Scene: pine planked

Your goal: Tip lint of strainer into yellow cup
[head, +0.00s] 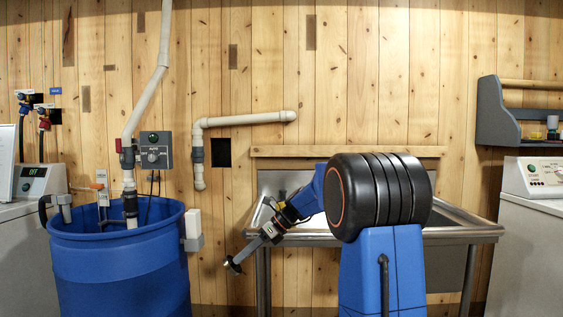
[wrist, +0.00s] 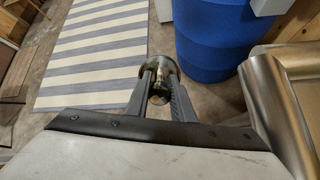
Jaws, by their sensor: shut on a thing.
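My gripper (head: 246,252) hangs low in front of the steel sink, left of my arm's large black joint. It is shut on a small round metal thing, which looks like the strainer (head: 232,265). In the wrist view my gripper's two dark fingers (wrist: 160,98) close on the strainer's middle part, and its round metal rim (wrist: 159,68) shows beyond them. The strainer is held in the air above the floor. Whether lint lies in it is too small to tell.
A blue barrel (head: 120,265) stands left of my gripper, with pipes above it. The steel sink (head: 465,232) is behind my arm. A grey wall shelf (head: 497,125) with small coloured items is at right, above a white machine (head: 530,235). A striped rug (wrist: 95,60) lies on the floor.

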